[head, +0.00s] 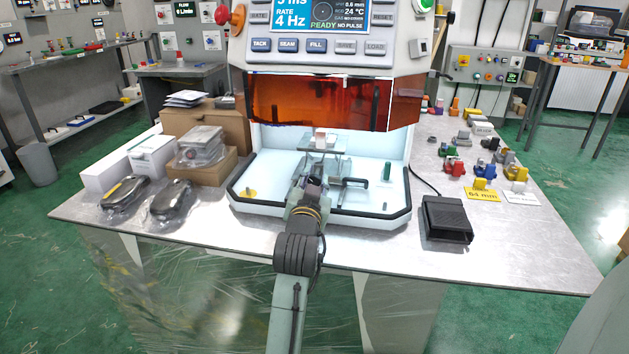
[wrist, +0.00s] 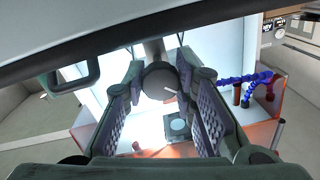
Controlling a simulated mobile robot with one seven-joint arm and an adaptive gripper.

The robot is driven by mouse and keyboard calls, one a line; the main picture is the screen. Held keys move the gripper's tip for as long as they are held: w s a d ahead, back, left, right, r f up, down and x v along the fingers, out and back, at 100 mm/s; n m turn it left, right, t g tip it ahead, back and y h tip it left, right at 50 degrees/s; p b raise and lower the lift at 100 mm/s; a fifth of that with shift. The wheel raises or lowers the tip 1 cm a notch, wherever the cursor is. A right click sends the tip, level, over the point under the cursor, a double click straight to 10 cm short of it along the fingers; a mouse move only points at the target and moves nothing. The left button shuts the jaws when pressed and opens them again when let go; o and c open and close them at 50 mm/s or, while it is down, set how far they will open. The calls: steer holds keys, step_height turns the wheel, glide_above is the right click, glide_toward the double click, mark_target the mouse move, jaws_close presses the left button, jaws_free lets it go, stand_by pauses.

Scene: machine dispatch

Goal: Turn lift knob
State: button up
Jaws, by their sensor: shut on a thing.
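My gripper (head: 313,183) reaches into the bright lower bay of the machine (head: 257,170), just in front of a small raised stage (head: 337,143). In the wrist view its two padded fingers stand on both sides of a round dark knob with a white pointer line, the lift knob (wrist: 160,84). The fingers are shut on it, near their tips. The pointer line slants toward the lower right. In the head view the knob is hidden behind my gripper and wrist.
A black handle (head: 354,182) stands just right of my gripper. The raised amber shield (head: 318,101) hangs above the bay. Boxes (head: 153,156) and bagged items stand to the left. A black pedal (head: 447,220) and several coloured parts lie to the right.

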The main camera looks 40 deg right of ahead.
jaws_close()
steer(key=shift+m, duration=0.3)
steer(key=m+b, duration=0.2)
steer(key=m, duration=0.2)
steer(key=shift+f+m, duration=0.15)
steer(key=shift+m, duration=0.15)
steer(key=shift+m+h+b, duration=0.3)
steer(key=shift+m+b, duration=0.85)
steer(key=shift+m, duration=0.95)
steer(key=o, duration=0.7)
jaws_free()
